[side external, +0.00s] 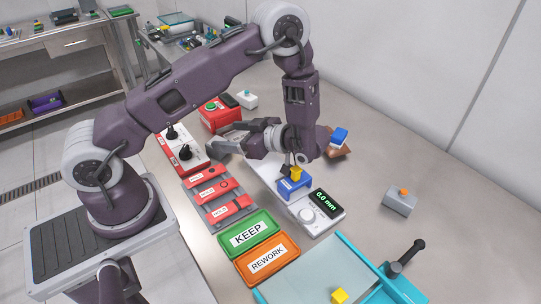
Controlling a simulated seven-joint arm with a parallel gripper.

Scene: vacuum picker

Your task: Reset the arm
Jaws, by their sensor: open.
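My gripper (292,163) is over the white measuring device in the middle of the table. Its fingers are small and partly hidden by my wrist. A yellow block (295,174) sits on a blue labelled block (294,187) just below the fingertips. I cannot tell whether the fingers touch the yellow block. The measuring device (325,220) has a dark display (327,204) reading 0.0 mm.
Left of the device are red HOLD bars (213,190), a green KEEP tray (279,241) and an orange REWORK tray (293,262). A grey button box (399,204) is right. Bare table lies around it.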

